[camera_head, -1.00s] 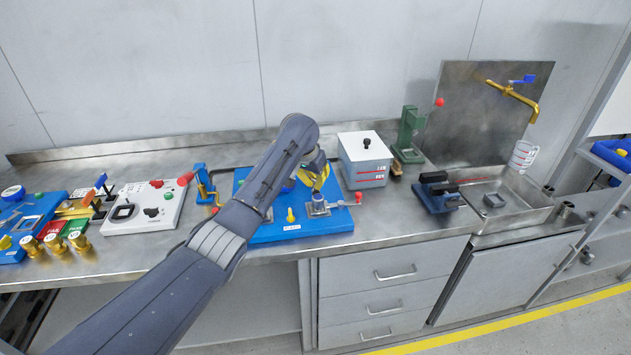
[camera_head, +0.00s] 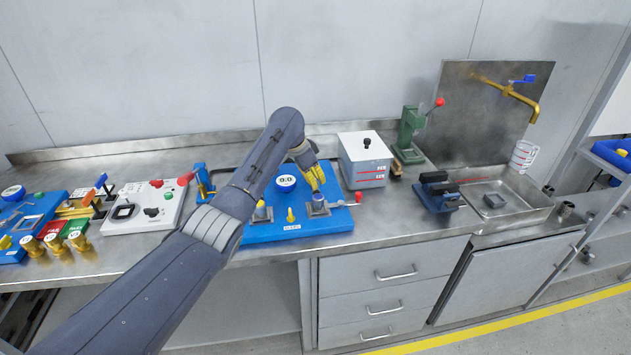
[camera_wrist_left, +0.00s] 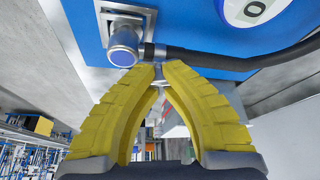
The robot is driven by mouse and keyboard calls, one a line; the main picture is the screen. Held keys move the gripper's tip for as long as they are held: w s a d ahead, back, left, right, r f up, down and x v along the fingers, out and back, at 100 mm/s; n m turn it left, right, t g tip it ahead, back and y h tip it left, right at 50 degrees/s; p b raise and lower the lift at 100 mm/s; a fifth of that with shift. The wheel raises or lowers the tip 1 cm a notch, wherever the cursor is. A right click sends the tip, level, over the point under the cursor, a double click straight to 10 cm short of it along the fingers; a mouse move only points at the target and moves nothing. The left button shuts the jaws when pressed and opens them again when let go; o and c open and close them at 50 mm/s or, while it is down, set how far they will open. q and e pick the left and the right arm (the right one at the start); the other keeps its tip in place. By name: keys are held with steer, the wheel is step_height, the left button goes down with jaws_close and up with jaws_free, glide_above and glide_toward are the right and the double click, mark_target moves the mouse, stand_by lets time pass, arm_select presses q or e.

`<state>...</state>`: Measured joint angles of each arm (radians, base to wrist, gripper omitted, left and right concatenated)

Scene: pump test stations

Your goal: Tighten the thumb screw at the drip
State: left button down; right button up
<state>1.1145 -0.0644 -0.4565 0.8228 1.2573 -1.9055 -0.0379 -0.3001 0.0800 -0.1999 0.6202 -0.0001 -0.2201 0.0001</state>
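The blue pump board (camera_head: 262,236) stands on the bench in the head view. It bears a round gauge reading 0.0 (camera_head: 286,183) and metal fittings. My left gripper (camera_head: 318,187), with yellow fingers, points down at the right-hand blue-grey capped fitting (camera_head: 318,200). In the left wrist view this fitting (camera_wrist_left: 123,46), with a black hose (camera_wrist_left: 215,58), sits just beyond the fingertips (camera_wrist_left: 158,74). The tips are close together. A thin grey metal piece (camera_wrist_left: 160,84) shows between them; I cannot tell whether they grip it or whether it is the thumb screw. My right gripper is out of view.
A red-ended lever (camera_head: 357,198) sticks out right of the fitting. A grey-white box (camera_head: 365,162) stands behind, and a blue clamp (camera_head: 438,195) and sink (camera_head: 510,200) lie to the right. A white switch box (camera_head: 140,210) is at left.

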arm_select(q)
steer(key=m, duration=0.1)
steer(key=m+g, duration=0.1)
steer(key=shift+d+r+m, duration=0.1)
steer(key=shift+r+m, duration=0.1)
steer(key=shift+m, duration=0.1)
steer(key=shift+f+m, duration=0.1)
steer(key=shift+m, duration=0.3)
steer(key=shift+h, duration=0.3)
steer(key=c, duration=2.2)
jaws_free()
steer(key=c, duration=1)
jaws_free()
steer(key=shift+c, duration=0.2)
steer(key=shift+f, duration=0.1)
steer(key=w+v, duration=0.1)
steer(key=v, duration=1.1)
steer(key=shift+s, duration=0.25)
